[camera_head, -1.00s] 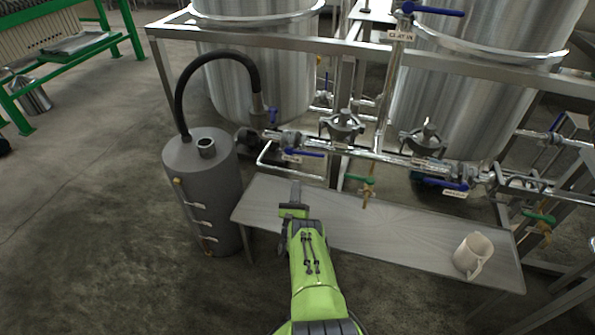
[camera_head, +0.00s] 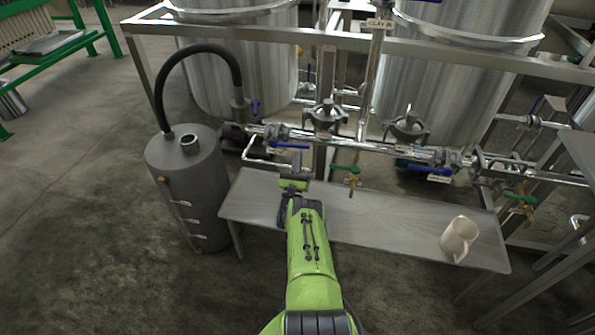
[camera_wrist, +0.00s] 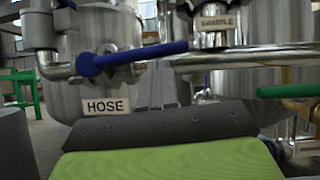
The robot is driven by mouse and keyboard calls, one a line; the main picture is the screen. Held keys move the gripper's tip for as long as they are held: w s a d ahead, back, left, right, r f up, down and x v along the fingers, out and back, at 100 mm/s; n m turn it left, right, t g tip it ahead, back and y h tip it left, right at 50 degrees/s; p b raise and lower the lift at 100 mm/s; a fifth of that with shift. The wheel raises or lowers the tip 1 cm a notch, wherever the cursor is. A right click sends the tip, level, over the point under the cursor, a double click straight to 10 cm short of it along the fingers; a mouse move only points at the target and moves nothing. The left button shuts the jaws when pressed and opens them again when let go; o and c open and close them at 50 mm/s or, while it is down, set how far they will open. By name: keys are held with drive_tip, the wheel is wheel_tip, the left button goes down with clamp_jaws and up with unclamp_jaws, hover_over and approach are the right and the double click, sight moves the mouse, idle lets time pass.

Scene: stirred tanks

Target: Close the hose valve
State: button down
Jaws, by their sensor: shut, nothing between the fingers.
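The hose valve's blue lever (camera_wrist: 135,58) stretches to the right from its pivot in the wrist view, above a HOSE label (camera_wrist: 105,106). In the head view the blue lever (camera_head: 290,146) lies roughly along the steel pipe, above the metal bench. My gripper (camera_head: 297,158) is shut and empty, pointing at the lever's right part from the near side. In the wrist view the grey fingers of my gripper (camera_wrist: 157,88) stand just below the lever's right half. I cannot tell whether they touch it.
A grey cylinder (camera_head: 188,205) with a black hose (camera_head: 190,52) stands left. A green-handled valve (camera_head: 347,169) sits right of my gripper. Steel tanks (camera_head: 240,60) stand behind.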

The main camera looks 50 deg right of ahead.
drive_tip(key=shift+r+n, duration=0.25)
drive_tip(key=shift+n, duration=0.15)
drive_tip(key=shift+r+n+t+y+p, duration=0.25)
drive_tip(key=shift+n+t+y+p, duration=0.25)
drive_tip(key=shift+n+t, duration=0.3)
